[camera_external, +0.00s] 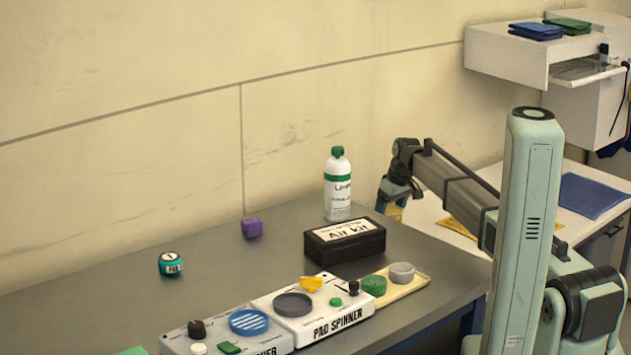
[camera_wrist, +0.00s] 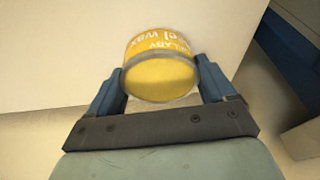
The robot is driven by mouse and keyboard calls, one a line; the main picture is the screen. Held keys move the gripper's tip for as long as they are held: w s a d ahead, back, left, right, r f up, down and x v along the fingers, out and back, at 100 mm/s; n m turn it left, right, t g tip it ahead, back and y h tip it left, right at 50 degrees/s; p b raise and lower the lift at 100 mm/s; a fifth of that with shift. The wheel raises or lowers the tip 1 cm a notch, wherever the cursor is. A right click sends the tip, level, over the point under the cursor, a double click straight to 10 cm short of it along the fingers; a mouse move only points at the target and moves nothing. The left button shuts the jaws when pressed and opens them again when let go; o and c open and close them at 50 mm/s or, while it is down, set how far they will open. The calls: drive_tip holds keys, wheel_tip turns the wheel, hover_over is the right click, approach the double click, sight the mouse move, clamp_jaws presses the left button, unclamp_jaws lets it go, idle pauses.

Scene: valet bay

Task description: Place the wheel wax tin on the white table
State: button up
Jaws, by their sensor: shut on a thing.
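The wheel wax tin (camera_wrist: 160,68) is a round yellow tin with white lettering, held tilted between the two blue fingers of my gripper (camera_wrist: 160,88) in the wrist view. In the external view my gripper (camera_external: 392,208) is behind the black kit box, and a little yellow of the tin shows at the fingers. The white table (camera_external: 425,212) is at the right, beyond the grey bench and partly hidden by my arm. A pale surface fills the upper left of the wrist view. I cannot tell the tin's height above the table.
The grey bench (camera_external: 225,270) holds a white-green bottle (camera_external: 338,190), a black kit box (camera_external: 345,242), a purple block (camera_external: 252,228), a teal tin (camera_external: 171,264) and the pad spinner (camera_external: 310,312). A blue mat (camera_external: 592,196) and a yellow item (camera_external: 457,228) lie on the white table.

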sight(398, 213)
drive_tip(key=shift+f, duration=0.15)
drive_tip(key=o, duration=1.1)
drive_tip(key=shift+c, duration=0.2)
drive_tip(key=v, duration=1.2)
